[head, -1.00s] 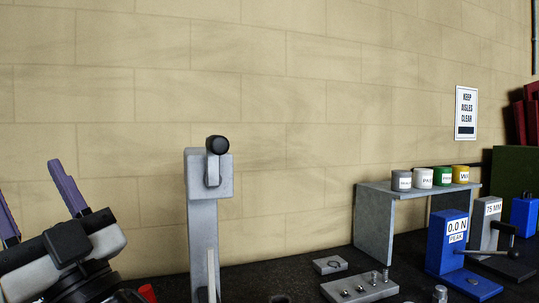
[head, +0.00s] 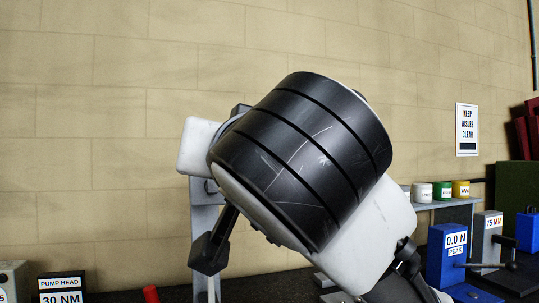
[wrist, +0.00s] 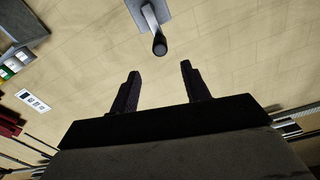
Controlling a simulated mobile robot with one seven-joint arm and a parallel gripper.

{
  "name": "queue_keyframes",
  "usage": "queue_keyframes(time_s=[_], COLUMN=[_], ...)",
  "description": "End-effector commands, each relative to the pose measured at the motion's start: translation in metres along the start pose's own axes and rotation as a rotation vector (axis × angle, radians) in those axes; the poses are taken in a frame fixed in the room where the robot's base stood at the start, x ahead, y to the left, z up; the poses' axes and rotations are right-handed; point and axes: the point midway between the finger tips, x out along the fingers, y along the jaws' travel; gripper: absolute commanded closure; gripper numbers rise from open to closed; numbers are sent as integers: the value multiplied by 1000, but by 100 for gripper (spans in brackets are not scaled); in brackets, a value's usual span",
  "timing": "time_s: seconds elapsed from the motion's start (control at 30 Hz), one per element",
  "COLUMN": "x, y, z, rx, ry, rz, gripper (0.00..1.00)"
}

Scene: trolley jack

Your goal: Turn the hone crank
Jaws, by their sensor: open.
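A grey post (head: 199,215) stands in front of the wall in the head view, mostly hidden behind my arm. Its head and black knob are covered there. In the wrist view the grey head (wrist: 150,14) is at the top, with a crank-like black knob (wrist: 159,45) sticking out towards the camera. My gripper (wrist: 160,69) is open and empty. The knob lies between the lines of the two fingers, beyond their tips, and appears apart from them.
At the right are a blue gauge (head: 447,255) reading 0.0 N and a grey 75 MM block (head: 487,240) with a black-ended lever. Labelled pots (head: 442,190) stand on a grey shelf. A PUMP HEAD box (head: 62,288) is at lower left.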

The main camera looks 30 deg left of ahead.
Motion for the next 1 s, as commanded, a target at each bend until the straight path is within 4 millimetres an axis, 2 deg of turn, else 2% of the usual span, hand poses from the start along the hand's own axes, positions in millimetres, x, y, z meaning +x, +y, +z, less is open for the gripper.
queue_keyframes(time_s=[0.17, 0.4, 0.6, 0.8, 1.0], x=[23, 76, 112, 132, 136], y=[0, 0, 0, 0, 0], z=[-3, -4, -3, -2, 0], rx=[1, 0, -1, 0, -1], ry=[-4, -3, -2, 0, 1], rz=[2, 2, 1, 0, 0], gripper=[53, 53, 53, 53, 53])
